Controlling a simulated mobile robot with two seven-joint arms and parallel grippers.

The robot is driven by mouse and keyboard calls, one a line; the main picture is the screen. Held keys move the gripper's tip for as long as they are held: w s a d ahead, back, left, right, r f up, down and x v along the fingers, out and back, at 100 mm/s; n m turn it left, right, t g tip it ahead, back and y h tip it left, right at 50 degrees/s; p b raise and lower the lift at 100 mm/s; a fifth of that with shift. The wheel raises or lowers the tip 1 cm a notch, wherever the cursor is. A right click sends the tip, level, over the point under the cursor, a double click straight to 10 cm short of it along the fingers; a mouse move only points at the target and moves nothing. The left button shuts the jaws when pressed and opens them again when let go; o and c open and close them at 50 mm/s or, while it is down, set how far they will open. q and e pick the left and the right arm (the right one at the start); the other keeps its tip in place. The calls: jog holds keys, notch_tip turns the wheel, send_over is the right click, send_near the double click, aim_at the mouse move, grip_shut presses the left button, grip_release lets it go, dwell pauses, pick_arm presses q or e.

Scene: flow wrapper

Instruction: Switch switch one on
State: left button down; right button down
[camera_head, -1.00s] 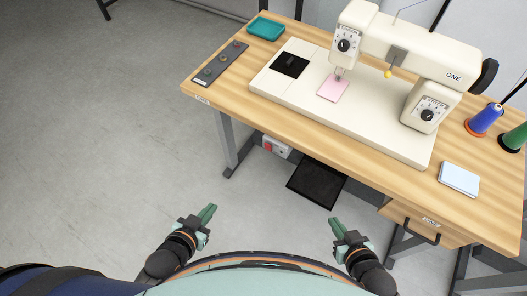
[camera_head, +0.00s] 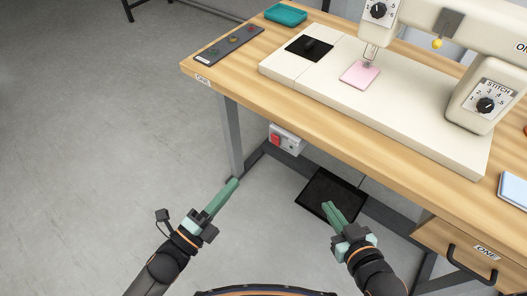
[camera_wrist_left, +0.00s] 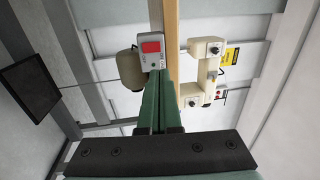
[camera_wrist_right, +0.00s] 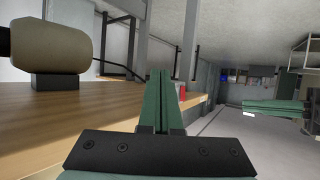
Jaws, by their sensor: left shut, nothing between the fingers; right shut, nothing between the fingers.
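A light grey box with a red switch (camera_head: 276,139) is mounted under the table's front edge, near the left leg. Its red face also shows in the left wrist view (camera_wrist_left: 151,47), just beyond the fingertips. My right gripper (camera_head: 329,206) is shut and empty, further right, in front of the black pedal. The left gripper also shows in the right wrist view (camera_wrist_right: 275,107).
The wooden table (camera_head: 225,78) carries a plate marked ONE and a drawer (camera_head: 458,252). On top stand a sewing machine (camera_head: 400,115), a button strip (camera_head: 230,44) and a teal tray (camera_head: 286,14). A black pedal (camera_head: 325,190) lies below. Floor at left is clear.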

aim_at(274, 137)
dwell(0.4)
